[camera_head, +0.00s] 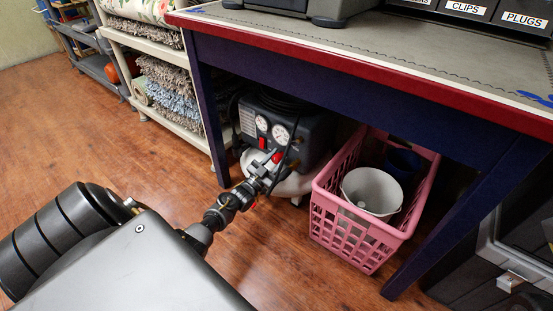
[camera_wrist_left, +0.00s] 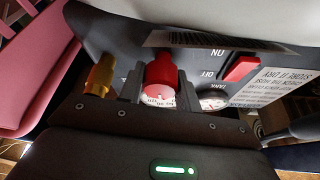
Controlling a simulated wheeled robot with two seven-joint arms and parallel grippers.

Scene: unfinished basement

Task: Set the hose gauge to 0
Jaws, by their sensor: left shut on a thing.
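A dark air compressor (camera_head: 311,130) stands under the workbench. Its front has a larger white gauge (camera_head: 280,134) above a red knob (camera_head: 277,157), and a smaller gauge (camera_head: 262,124) to the left. My left gripper (camera_head: 268,161) reaches in from the left and is shut on the red knob. In the left wrist view, where the printed words are upside down, the red knob (camera_wrist_left: 161,70) sits between the fingers. The nearer gauge (camera_wrist_left: 158,97) is partly hidden by the gripper body, and its needle cannot be read. The other, marked TANK (camera_wrist_left: 212,101), is partly covered. My right gripper is not in view.
A red switch (camera_wrist_left: 242,68) and brass fitting (camera_wrist_left: 101,75) flank the knob. A pink basket (camera_head: 323,203) with a white bucket (camera_head: 372,188) stands right of the compressor. The workbench (camera_head: 330,45) overhangs it; a shelf (camera_head: 172,128) is left. The wooden floor in front is clear.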

